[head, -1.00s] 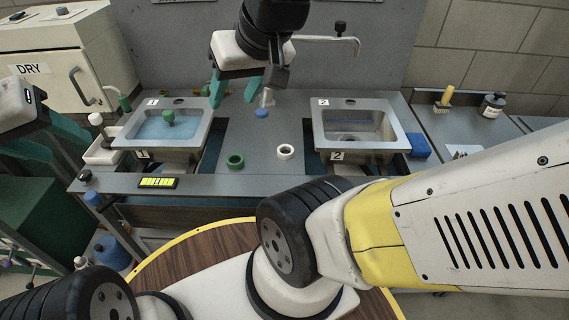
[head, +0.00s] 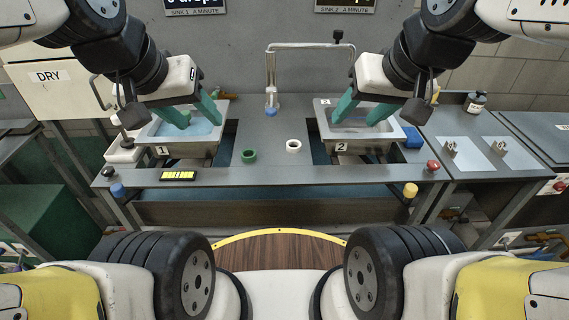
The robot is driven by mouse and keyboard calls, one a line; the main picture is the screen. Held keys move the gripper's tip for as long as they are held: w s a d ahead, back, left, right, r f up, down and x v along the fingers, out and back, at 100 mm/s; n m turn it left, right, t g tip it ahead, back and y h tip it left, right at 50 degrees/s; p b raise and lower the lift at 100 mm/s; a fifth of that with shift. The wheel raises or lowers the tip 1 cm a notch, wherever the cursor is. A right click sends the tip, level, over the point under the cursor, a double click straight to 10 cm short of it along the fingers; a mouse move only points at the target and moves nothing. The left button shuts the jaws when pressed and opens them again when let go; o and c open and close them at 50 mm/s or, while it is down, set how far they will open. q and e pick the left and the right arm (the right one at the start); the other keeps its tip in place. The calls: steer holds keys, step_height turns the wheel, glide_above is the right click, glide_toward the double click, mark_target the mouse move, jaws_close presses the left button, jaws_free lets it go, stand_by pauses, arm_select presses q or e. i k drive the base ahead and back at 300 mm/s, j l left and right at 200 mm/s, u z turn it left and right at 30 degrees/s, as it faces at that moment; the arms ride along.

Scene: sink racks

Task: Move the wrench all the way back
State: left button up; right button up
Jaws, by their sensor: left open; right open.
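I cannot make out a wrench with certainty in the head view. My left gripper (head: 198,114) is open with teal fingers, above the left sink (head: 187,148) marked 1, which holds blue water. My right gripper (head: 357,119) is open and empty, its teal fingers over the right sink (head: 362,147) marked 2. A tall metal tap (head: 271,76) stands between the sinks, with a blue knob at its base.
A green ring (head: 249,156) and a white ring (head: 293,146) lie on the counter between the sinks. A blue sponge-like block (head: 412,137) sits right of the right sink. A yellow-lit display (head: 179,175) is on the front edge. The counter's middle is otherwise clear.

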mark_target(410, 191)
steer(key=z, duration=1.4)
steer(key=k+l+z, duration=0.2)
steer(key=i+j, duration=0.05)
steer(key=i, duration=0.05)
